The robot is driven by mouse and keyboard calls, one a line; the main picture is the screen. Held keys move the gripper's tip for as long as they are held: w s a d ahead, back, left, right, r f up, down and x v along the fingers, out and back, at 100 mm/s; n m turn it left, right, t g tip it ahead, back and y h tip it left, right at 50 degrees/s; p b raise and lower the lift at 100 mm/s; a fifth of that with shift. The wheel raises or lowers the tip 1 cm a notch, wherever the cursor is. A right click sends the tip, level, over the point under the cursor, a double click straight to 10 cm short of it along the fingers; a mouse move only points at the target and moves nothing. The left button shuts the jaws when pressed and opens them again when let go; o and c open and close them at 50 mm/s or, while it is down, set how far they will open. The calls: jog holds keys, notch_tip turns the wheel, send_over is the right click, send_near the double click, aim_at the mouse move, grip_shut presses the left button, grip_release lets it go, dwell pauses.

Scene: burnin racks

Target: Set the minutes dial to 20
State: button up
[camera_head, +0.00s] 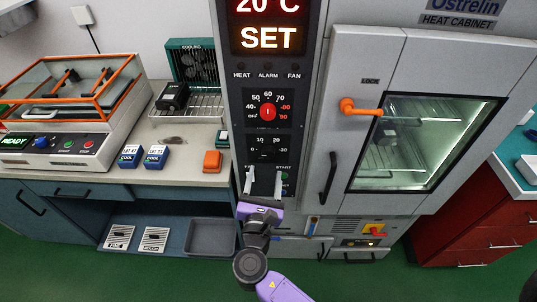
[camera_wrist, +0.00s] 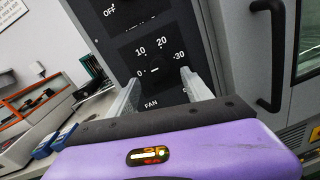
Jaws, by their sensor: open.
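The minutes dial (camera_head: 267,154) is a black knob on the dark control panel, below the red temperature dial (camera_head: 268,112). The wrist view shows the minutes dial (camera_wrist: 156,72) with marks 0, 10, 20 and 30 around it. A short pale mark shows on its dark face; I cannot tell surely which number it points to. My purple gripper (camera_head: 263,182) is open, its two pale fingers just below the minutes dial in the head view. In the wrist view my gripper (camera_wrist: 160,90) has its fingers apart on either side of the dial's lower part, with nothing between them.
The heat cabinet door (camera_head: 425,125) with its orange lock handle (camera_head: 358,107) is right of the panel. A black door handle (camera_head: 328,178) stands near my gripper. The bench (camera_head: 190,172) at left holds an orange block (camera_head: 212,161) and blue boxes. Green floor lies below.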

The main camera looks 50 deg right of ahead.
aim_at(268, 155)
jog(key=p+x, duration=0.1)
jog(key=x, duration=0.5)
jog(key=shift+w+d, duration=0.3)
grip_shut()
